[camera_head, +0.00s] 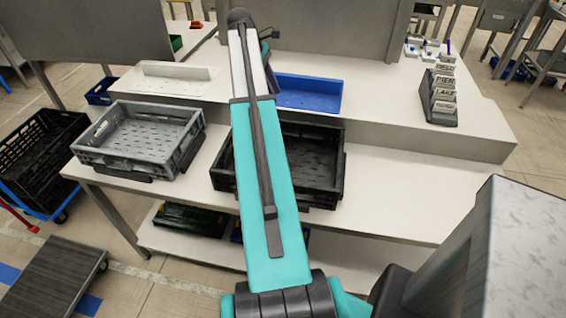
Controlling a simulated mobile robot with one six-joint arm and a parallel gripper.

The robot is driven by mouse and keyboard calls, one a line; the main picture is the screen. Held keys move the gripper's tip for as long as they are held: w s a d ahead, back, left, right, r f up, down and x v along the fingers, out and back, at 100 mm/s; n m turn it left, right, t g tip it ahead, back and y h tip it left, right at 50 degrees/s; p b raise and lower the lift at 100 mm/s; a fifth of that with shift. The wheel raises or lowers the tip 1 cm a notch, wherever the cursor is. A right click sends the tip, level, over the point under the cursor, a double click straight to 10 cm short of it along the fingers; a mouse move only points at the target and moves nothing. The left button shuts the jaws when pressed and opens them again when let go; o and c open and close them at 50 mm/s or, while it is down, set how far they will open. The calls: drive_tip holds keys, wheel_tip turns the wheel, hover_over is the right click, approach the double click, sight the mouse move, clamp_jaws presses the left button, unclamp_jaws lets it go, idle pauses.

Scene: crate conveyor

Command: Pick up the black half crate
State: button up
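The black half crate (325,205) sits on the lower white tabletop in the middle of the view, open side up, and looks empty. My teal arm passes in front of it and hides its middle left part. Only the left edge and the right part of the crate show. A small dark part at the far end of my arm, above the blue bin, may be my gripper (270,35). It is small and partly hidden behind the arm, so I cannot tell whether it is open or shut. Nothing visible touches the crate.
A grey crate (142,143) stands left of the black one, with a gap. A blue bin (307,94) and a white tray (168,80) stand on the raised shelf behind. A card rack (440,106) is at right. The tabletop right of the black crate is clear.

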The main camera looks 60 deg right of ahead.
sight(290, 121)
drive_tip(key=shift+s+d+r, duration=0.1)
drive_tip(key=shift+s+d, duration=0.05)
drive_tip(key=shift+s, duration=0.3)
drive_tip(key=shift+p+x, duration=0.8)
drive_tip(key=shift+x, duration=3.5)
drive_tip(key=shift+p+x, duration=0.65)
drive_tip(key=shift+x, duration=0.5)
drive_tip(key=shift+p+x, duration=0.35)
drive_tip(key=shift+x, duration=1.1)
drive_tip(key=shift+s+a, duration=0.15)
drive_tip(key=shift+a, duration=0.15)
clamp_jaws()
